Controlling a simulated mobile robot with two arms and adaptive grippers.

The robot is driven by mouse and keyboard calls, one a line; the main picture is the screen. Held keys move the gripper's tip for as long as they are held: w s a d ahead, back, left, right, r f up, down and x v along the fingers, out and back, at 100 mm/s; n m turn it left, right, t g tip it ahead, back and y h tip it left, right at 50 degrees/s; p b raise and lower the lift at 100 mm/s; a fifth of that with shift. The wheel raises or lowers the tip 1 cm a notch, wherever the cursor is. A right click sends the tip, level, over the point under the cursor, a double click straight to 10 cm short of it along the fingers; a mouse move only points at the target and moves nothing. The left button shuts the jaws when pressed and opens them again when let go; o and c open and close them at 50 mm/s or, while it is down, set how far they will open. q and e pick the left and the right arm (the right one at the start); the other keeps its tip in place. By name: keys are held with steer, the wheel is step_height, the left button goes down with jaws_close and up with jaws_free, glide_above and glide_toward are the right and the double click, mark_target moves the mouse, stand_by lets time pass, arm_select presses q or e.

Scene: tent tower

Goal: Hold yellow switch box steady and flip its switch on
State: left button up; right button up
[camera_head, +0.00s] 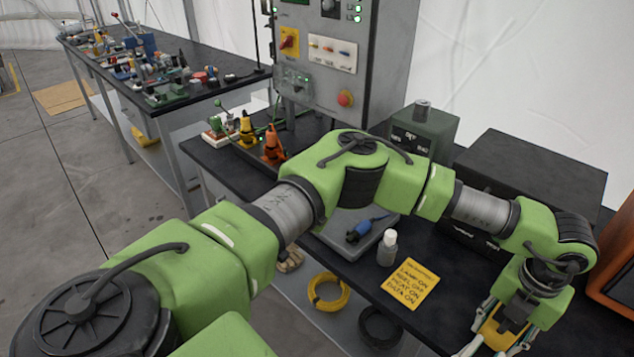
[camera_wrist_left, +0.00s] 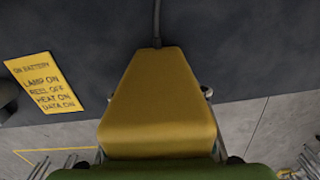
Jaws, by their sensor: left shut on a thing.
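The yellow switch box (camera_head: 493,333) is at the lower right of the head view, partly covered by my left gripper (camera_head: 506,322). In the left wrist view the yellow box (camera_wrist_left: 158,100) fills the middle, a tapered block with a dark cord leaving its narrow end. My left gripper is shut on the box from above, with gripper parts showing along both sides of it. The box is at the front edge of the dark bench; I cannot tell whether it touches the top. Its switch is not visible. My right gripper is in neither view.
A yellow note (camera_head: 410,283) listing lamp, reel, heat and data lies on the bench (camera_head: 460,300). Near it are a small bottle (camera_head: 387,247) and a blue-handled tool (camera_head: 366,228). A dark case (camera_head: 535,168) and a grey control panel (camera_head: 330,60) stand behind.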

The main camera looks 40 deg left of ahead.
mark_target(501, 331)
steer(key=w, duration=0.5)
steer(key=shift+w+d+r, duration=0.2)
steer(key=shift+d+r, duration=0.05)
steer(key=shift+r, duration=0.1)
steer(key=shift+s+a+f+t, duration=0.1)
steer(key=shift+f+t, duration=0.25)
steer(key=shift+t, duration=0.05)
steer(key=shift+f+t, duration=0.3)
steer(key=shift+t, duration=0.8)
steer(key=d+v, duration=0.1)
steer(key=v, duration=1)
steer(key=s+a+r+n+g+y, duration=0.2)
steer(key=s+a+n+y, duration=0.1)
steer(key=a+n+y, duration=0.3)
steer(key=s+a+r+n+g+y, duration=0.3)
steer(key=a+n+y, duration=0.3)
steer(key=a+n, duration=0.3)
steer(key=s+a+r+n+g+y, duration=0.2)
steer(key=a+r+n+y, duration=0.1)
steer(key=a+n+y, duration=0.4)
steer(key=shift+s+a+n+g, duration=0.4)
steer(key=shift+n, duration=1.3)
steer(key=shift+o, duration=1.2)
